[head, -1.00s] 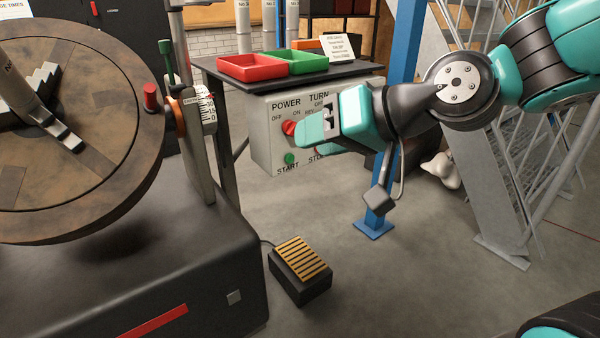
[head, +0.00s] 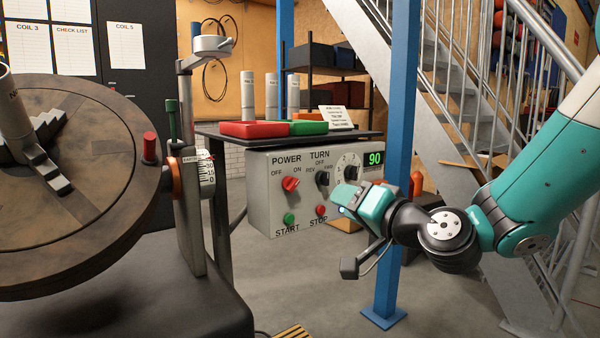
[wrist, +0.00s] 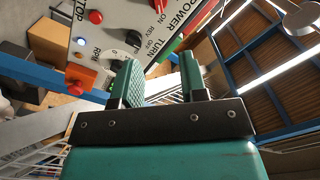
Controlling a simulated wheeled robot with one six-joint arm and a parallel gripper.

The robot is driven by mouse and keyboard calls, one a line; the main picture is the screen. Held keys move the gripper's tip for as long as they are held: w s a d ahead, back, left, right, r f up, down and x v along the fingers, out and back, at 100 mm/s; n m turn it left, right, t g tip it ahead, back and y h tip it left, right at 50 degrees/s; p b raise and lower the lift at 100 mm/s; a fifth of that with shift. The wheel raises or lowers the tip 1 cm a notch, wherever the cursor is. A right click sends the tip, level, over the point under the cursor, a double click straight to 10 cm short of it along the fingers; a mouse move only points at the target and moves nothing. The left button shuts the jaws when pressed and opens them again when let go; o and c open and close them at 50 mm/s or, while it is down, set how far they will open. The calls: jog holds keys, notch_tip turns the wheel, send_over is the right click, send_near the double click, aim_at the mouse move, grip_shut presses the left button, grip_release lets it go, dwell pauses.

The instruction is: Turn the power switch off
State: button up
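The power switch (head: 290,184) is a red knob on the front of the grey control box (head: 257,207), between the labels OFF at left and ON at right. Its pointer looks tilted toward ON. In the wrist view the red power switch (wrist: 166,6) is partly cut off by the top edge. My gripper (head: 341,202) is in front of the right part of the box, to the right of the switch and apart from it. In the wrist view my gripper (wrist: 160,72) has two teal fingers spread, with nothing between them.
The box also has a turn knob (head: 323,179), green start button (head: 289,218), red stop button (head: 321,210), RPM dial (head: 348,172) and display reading 90 (head: 374,159). A blue post (head: 403,90) stands right. The round turntable (head: 75,190) is at left.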

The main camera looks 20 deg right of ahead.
aim_at(297, 183)
jog(key=p+x, duration=1.3)
jog(key=p, duration=0.2)
jog(key=shift+w+a+r, duration=0.1)
jog(key=shift+w+r, duration=0.1)
jog(key=shift+w, duration=0.05)
jog(key=shift+w+a+f+p, duration=0.2)
jog(key=shift+w+f+p, duration=0.15)
jog(key=shift+w+p, duration=0.3)
jog(key=shift+c, duration=0.4)
grip_shut()
